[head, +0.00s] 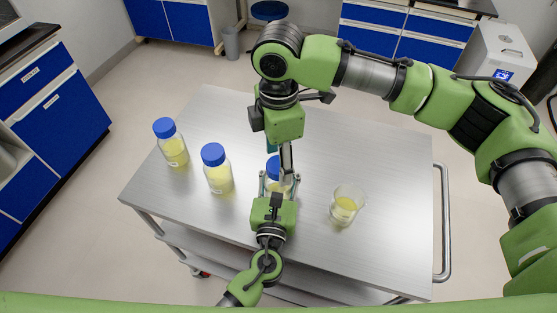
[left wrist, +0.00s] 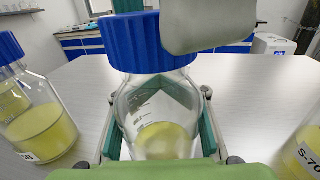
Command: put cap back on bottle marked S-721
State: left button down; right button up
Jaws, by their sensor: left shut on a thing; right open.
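A clear bottle (left wrist: 160,115) with pale yellow liquid stands between the fingers of my left gripper (head: 279,184), which is shut on it. Its blue cap (left wrist: 150,42) sits at the bottle's mouth. The cap also shows partly in the head view (head: 272,168). I cannot tell whether it is screwed tight. My right gripper (head: 279,151) is open and points down at the cap from above. One grey finger (left wrist: 208,25) covers the cap's right part in the left wrist view. No label on the held bottle can be read, so S-721 is not confirmed.
Two blue-capped bottles of yellow liquid, one at far left (head: 174,152) and one nearer (head: 217,176), stand on the steel cart (head: 330,255). A beaker (head: 347,206) with yellow liquid stands right of the held bottle. The cart's back right is clear.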

notch_tip(320, 180, up, 11)
dwell(0.3)
pick_arm(q)
jog(key=c, duration=1.2)
grip_release()
jog(key=shift+o, duration=0.2)
pick_arm(e)
jog(key=shift+f, duration=0.1)
pick_arm(q)
jog(key=s, duration=0.4)
jog(key=s+a, duration=0.1)
jog(key=s, duration=0.7)
jog(key=shift+a, duration=0.2)
